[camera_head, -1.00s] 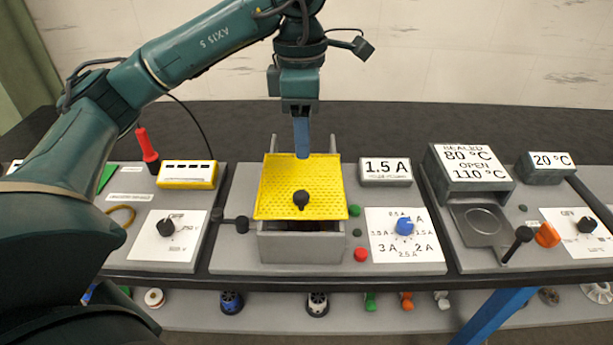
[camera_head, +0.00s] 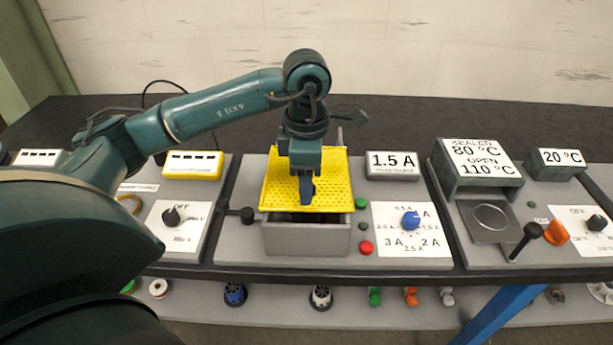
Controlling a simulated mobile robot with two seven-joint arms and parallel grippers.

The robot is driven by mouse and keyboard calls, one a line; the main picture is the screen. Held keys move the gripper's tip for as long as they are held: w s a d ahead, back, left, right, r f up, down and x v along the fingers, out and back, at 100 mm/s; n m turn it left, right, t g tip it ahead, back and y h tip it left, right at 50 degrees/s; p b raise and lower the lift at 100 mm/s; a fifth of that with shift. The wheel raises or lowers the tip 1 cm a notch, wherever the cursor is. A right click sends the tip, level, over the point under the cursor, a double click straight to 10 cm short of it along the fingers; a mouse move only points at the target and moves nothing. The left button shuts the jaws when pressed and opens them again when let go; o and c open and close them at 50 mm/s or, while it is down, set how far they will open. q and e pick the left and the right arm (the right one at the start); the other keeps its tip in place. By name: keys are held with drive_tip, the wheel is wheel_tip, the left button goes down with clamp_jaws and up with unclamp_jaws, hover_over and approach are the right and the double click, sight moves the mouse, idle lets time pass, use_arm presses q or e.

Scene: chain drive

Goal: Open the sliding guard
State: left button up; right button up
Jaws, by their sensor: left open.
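The sliding guard is a yellow perforated plate (camera_head: 337,190) lying over a grey open-topped box (camera_head: 308,240) in the middle of the bench. A dark gap shows between its front edge and the box's front wall. My left gripper (camera_head: 306,200) points down over the front middle of the guard, jaws open. Its blue fingers cover the place of the guard's black knob, which is hidden now. I cannot tell whether the fingers touch the knob or stand around it. My right gripper is not in view.
A 1.5 A display (camera_head: 392,165), a blue dial (camera_head: 410,220) and a red button (camera_head: 366,248) stand right of the box. A black lever (camera_head: 240,214) is on its left. A heater unit (camera_head: 477,165) stands further right. The dark bench behind the box is clear.

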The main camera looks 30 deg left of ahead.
use_arm(q)
drive_tip(key=shift+f, duration=0.1)
clamp_jaws()
idle(0.5)
